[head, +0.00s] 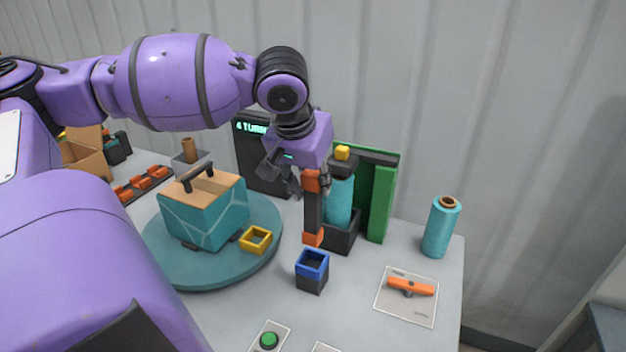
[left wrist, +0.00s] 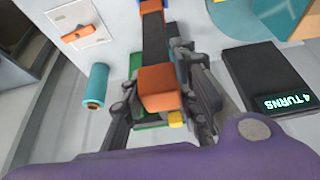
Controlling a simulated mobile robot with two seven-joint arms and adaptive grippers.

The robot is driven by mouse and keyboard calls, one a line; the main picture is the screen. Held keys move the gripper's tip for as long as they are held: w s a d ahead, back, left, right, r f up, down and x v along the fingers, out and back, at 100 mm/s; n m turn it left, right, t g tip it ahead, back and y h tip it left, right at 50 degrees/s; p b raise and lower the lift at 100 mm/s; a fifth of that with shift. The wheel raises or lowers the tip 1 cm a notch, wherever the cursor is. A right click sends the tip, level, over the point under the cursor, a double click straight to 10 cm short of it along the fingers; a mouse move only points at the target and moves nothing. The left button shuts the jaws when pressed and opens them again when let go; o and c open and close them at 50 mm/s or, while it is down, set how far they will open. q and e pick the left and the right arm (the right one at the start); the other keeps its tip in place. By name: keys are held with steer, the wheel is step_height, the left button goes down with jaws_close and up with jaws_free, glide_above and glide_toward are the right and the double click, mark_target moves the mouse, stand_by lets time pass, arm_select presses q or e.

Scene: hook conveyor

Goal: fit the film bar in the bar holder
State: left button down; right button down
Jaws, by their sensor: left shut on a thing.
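The film bar (head: 313,213) is a dark upright bar with an orange block at each end. My left gripper (head: 308,183) is shut on its upper part, from above. In the left wrist view the bar (left wrist: 153,38) runs away from between the fingers (left wrist: 160,95), with its near orange block large. A small open square box with a blue rim (head: 312,262), which looks like the bar holder, stands on the table nearer than the bar. The bar's lower end appears just behind it; I cannot tell its height above the table. My right gripper is not in view.
A teal film roll with a yellow top (head: 340,195) stands close beside the bar, before a green panel (head: 381,205). A turntable (head: 185,275) carries a wrapped box (head: 205,215) and a yellow square socket (head: 255,241). Another teal roll (head: 440,230) and an orange handle (head: 410,287) are right.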

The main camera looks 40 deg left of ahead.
mark_target(313, 202)
arm_select(q)
steer(key=shift+a+f, duration=0.1)
steer(key=shift+f, duration=0.9)
step_height(313, 202, down, 2)
steer(key=shift+f+b, duration=0.15)
steer(key=shift+b, duration=0.2)
steer(key=shift+f, duration=0.25)
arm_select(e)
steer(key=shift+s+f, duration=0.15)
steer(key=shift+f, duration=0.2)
arm_select(q)
steer(key=shift+f, duration=0.1)
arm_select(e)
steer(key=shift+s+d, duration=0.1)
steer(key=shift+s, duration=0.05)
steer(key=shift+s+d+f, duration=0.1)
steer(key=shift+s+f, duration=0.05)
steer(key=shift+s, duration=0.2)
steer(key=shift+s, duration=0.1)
